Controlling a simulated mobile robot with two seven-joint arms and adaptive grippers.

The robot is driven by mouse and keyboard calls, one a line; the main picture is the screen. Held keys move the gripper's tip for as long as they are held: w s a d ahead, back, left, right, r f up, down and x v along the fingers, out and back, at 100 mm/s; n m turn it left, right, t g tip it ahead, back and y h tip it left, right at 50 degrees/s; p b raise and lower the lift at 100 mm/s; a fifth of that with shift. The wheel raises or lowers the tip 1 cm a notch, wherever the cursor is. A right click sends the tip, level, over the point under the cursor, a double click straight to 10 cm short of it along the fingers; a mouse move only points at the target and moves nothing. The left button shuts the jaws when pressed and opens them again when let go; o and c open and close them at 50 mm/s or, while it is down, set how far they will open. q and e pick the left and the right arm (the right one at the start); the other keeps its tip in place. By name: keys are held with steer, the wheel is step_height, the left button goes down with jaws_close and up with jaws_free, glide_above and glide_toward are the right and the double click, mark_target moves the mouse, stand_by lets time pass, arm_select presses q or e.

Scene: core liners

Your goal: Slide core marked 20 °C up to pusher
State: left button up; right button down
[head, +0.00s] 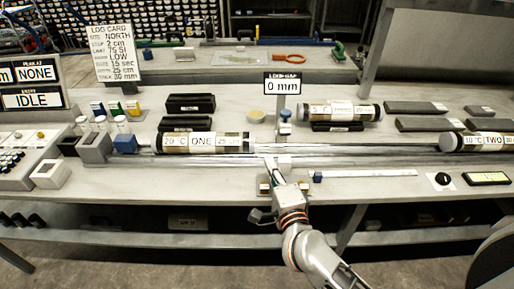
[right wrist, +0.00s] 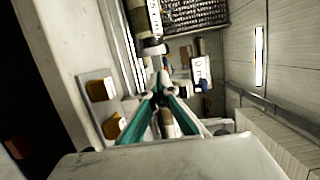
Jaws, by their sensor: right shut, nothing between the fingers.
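The core marked 20 °C ONE (head: 203,143) is a clear-and-beige cylinder lying along the rail track (head: 330,149), left of centre. The blue pusher block (head: 125,144) is at the track's left end, with a short gap between it and the core's left end. My right gripper (head: 270,162) is shut and empty over the track, just right of the core's right end. In the right wrist view its teal fingers (right wrist: 161,84) meet at the tips, close to the dark end of a core (right wrist: 153,46). My left gripper is not in view.
A sensor post under a 0 mm sign (head: 283,86) stands behind the track near my right gripper. The 5 °C core (head: 340,112) rests on a dark cradle behind, and the 10 °C TWO core (head: 480,141) lies at the track's right. A white ruler strip (head: 370,173) lies in front.

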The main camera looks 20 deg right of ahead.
steer(key=w, duration=0.8)
steer(key=shift+w+d, duration=0.15)
steer(key=shift+w, duration=0.8)
